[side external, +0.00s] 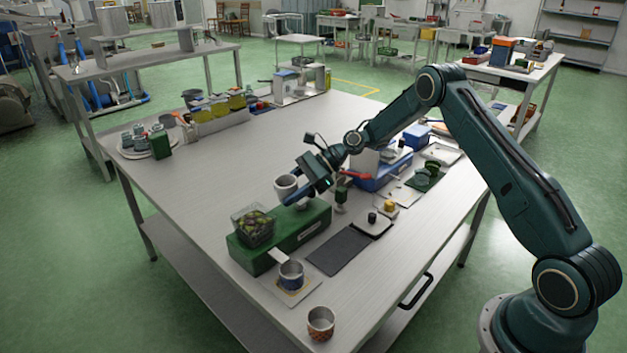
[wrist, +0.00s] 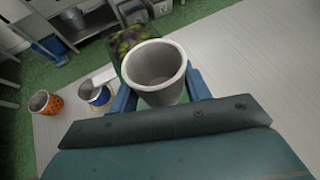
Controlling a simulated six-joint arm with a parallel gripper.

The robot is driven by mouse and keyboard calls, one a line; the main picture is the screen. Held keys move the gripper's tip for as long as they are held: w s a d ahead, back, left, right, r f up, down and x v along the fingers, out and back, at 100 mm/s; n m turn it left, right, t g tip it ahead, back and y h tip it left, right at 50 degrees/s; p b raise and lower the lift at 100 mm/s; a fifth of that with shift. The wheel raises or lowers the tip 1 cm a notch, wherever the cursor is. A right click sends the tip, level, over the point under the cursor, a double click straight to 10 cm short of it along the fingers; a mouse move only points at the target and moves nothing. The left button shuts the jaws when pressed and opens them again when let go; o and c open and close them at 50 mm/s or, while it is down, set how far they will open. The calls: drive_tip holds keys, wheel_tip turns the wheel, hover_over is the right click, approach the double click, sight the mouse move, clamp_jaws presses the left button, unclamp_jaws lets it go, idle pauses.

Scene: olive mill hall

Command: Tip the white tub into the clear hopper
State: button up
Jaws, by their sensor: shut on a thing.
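The white tub (side external: 286,187) is in my gripper (side external: 291,194), above the green machine body, and looks about upright in the side view. In the wrist view the tub (wrist: 155,70) sits between the blue fingers of my gripper (wrist: 161,90), which are shut on it. Its visible inside looks grey and bare; the very bottom is dim. The clear hopper (side external: 252,226) stands on the left end of the green body (side external: 292,235), with green and dark olives in it. The hopper also shows just beyond the tub in the wrist view (wrist: 126,40), partly hidden by it.
A blue-banded metal cup (side external: 291,273) stands by the front of the green body. An orange-patterned cup (side external: 320,323) stands near the table's front corner. A dark mat (side external: 338,250) and small items lie to the right. The table (side external: 190,215) left of the body is clear.

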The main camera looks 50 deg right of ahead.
drive_tip(key=shift+d+r+y, duration=0.3)
drive_tip(key=shift+d+y, duration=0.15)
drive_tip(key=shift+y, duration=0.25)
drive_tip(key=shift+t, duration=0.3)
drive_tip(key=shift+r, duration=0.1)
